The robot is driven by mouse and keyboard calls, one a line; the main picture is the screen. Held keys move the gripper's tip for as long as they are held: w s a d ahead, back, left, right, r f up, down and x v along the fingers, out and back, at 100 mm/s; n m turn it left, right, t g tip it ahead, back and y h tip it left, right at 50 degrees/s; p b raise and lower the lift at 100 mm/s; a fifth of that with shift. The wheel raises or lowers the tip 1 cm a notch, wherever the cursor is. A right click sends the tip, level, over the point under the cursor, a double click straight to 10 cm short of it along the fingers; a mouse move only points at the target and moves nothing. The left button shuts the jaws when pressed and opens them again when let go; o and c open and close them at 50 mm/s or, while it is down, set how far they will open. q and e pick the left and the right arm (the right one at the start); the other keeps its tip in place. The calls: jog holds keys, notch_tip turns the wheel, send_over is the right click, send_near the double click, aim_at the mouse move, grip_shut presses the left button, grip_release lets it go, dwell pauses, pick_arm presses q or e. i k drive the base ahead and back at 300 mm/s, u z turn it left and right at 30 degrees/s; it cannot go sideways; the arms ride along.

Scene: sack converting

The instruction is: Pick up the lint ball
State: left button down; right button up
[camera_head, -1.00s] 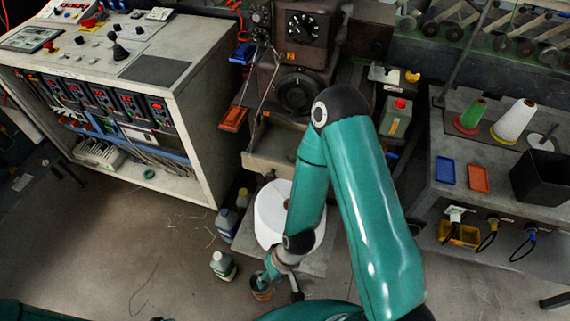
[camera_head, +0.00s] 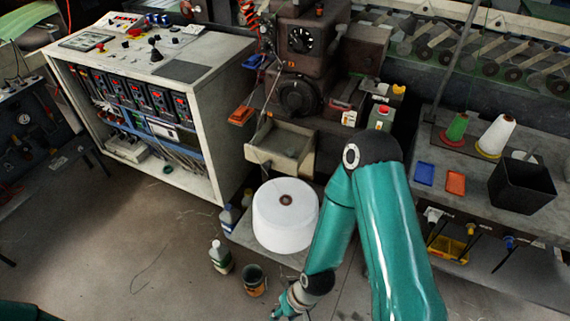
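I cannot make out a lint ball anywhere in the head view. My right arm reaches down from the right side, and my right gripper (camera_head: 284,306) is low at the bottom edge, close to the floor. Its fingers are small and partly cut off, so I cannot tell whether it is open or holds anything. A small dark can (camera_head: 254,279) stands on the floor just up and left of it, apart from it. My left gripper is out of view; only a teal piece of mine shows at the bottom left corner.
A big white spool (camera_head: 285,220) stands behind the can. A bottle (camera_head: 220,257) stands left of the can, with more bottles (camera_head: 229,219) behind. A control cabinet (camera_head: 215,120) is at left, a bench (camera_head: 480,180) at right. Loose threads lie on the open floor at left.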

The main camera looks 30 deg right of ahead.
aim_at(290, 152)
jog(key=z, duration=0.2)
jog(key=i, duration=0.85)
jog(key=u, duration=0.1)
